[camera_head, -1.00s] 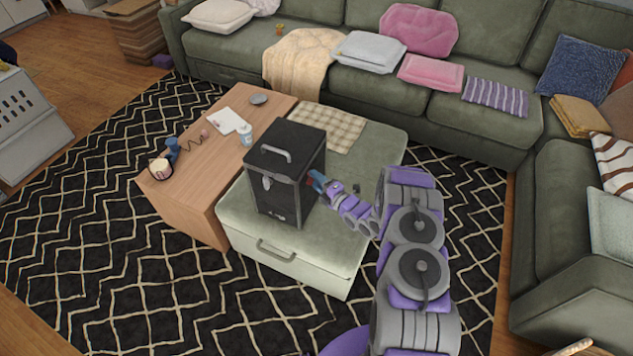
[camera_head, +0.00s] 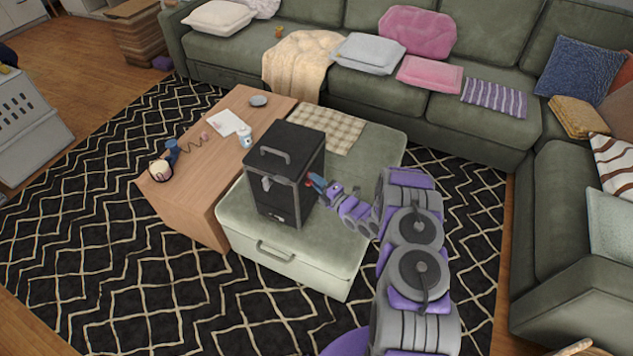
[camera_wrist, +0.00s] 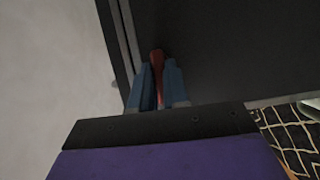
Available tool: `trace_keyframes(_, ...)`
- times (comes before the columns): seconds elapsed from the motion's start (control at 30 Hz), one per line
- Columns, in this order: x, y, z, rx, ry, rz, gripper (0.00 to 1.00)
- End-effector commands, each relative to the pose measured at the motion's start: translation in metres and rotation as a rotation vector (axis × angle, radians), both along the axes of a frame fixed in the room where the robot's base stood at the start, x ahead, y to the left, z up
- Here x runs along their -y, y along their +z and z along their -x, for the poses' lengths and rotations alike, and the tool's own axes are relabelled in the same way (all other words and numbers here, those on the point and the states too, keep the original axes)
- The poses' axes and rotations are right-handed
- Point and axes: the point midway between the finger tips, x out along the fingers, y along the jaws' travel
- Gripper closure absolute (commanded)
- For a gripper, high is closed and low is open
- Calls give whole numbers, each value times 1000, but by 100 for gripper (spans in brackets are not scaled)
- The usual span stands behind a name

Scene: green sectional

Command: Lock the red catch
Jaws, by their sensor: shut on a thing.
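A black box (camera_head: 286,180) with a grey top handle and a grey latch on its front stands upright on the green ottoman (camera_head: 375,150). The red catch (camera_wrist: 157,62) is on the box's side, between the two blue fingers of my gripper (camera_wrist: 158,85) in the wrist view. My gripper (camera_head: 316,183) is shut on the red catch at the right side of the box in the head view. Most of the catch is hidden by the fingers, so I cannot tell its exact position.
A wooden table section (camera_head: 195,195) with a mug, a cup, papers and a small dish adjoins the ottoman. A checked cloth (camera_head: 328,128) lies behind the box. A green sectional sofa (camera_head: 450,105) stands behind and to the right. The patterned rug (camera_head: 120,270) is clear in front.

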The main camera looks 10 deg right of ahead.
Motion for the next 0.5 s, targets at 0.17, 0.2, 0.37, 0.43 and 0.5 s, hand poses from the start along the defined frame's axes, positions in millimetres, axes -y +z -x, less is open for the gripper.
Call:
trace_keyframes(0.17, -3, 3, 0, -55, 5, -37, 100)
trace_keyframes(0.2, -3, 3, 0, -74, 5, -49, 100)
trace_keyframes(0.37, -2, 6, 0, -173, 3, -117, 100)
trace_keyframes(0.43, -2, 8, -1, -222, 5, -153, 100)
trace_keyframes(0.5, -2, 8, -1, -278, 5, -190, 100)
